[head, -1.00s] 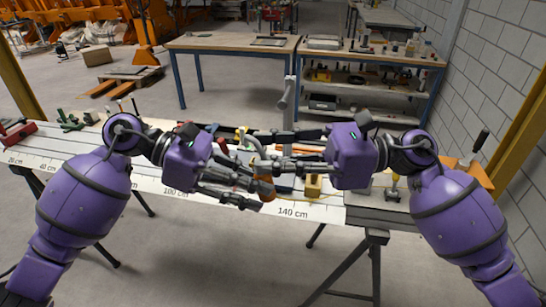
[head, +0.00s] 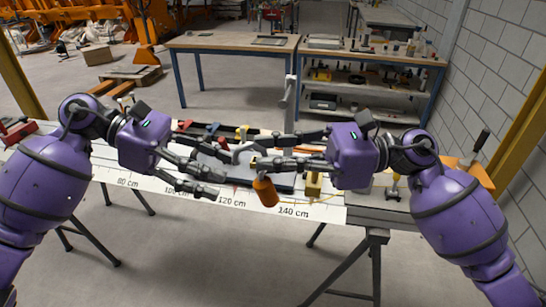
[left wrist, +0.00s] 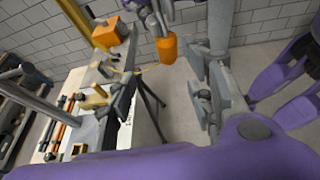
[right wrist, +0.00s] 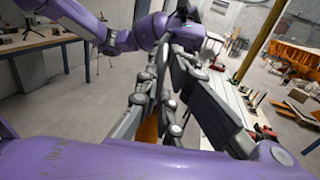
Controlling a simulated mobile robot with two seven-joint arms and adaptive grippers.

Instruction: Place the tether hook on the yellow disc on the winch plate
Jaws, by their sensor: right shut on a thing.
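The tether hook has an orange handle (head: 265,192) and a curved grey hook part (head: 245,150). My right gripper (head: 268,152) is shut on it, with the handle hanging below the fingers, above the bench's front edge. The orange handle also shows in the left wrist view (left wrist: 168,48) and partly between the fingers in the right wrist view (right wrist: 148,130). My left gripper (head: 221,182) is open and empty, left of the handle and apart from it. A grey plate (head: 368,200), probably the winch plate, lies at the bench's right end. I cannot clearly make out the yellow disc.
A yellow block (head: 313,185) stands on the bench beneath my right gripper, and a thin yellow line runs near it. An orange box (head: 470,172) with a lever is at the far right. Red and yellow pieces lie behind the grippers.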

